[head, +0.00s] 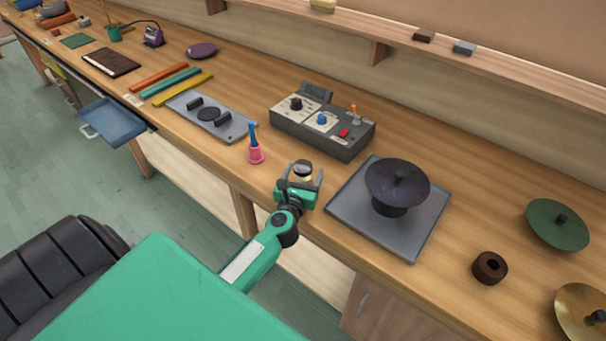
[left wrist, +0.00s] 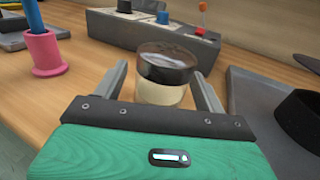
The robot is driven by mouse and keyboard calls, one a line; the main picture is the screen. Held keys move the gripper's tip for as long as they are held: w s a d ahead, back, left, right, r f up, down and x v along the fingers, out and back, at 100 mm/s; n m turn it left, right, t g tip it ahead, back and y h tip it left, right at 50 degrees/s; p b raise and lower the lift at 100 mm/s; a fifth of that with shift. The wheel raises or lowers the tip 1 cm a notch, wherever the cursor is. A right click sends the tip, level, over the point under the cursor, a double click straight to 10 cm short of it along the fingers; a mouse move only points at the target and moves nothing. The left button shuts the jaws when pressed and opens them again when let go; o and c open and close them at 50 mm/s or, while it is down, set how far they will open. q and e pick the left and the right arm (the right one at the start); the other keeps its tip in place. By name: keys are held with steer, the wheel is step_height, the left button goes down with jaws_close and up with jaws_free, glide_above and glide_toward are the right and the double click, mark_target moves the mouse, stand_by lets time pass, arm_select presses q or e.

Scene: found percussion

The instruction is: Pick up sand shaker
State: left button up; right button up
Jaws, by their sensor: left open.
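The sand shaker is a small clear jar (head: 303,171) with a dark lid or band and pale sand low inside. It stands upright on the workbench near its front edge. In the left wrist view the jar (left wrist: 165,75) is in the middle, between or just beyond the two fingers. My left gripper (head: 302,180) is open, with one finger on each side of the jar; it also shows in the left wrist view (left wrist: 163,88). I cannot tell whether a finger touches the jar. The jar's base is partly hidden by the gripper body. My right gripper is not in view.
A pink holder with a blue stick (head: 256,154) stands left of the gripper. A grey control box (head: 320,138) is behind the jar. To the right, a grey pad (head: 415,230) bears a dark cymbal-like dish (head: 397,180). A brown ring (head: 489,268) lies farther right.

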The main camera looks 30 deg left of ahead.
arm_select(q)
steer(key=shift+w+a, duration=0.15)
steer(key=shift+w, duration=0.3)
steer(key=c, duration=1)
steer(key=shift+c, duration=1)
steer(key=shift+r, duration=0.15)
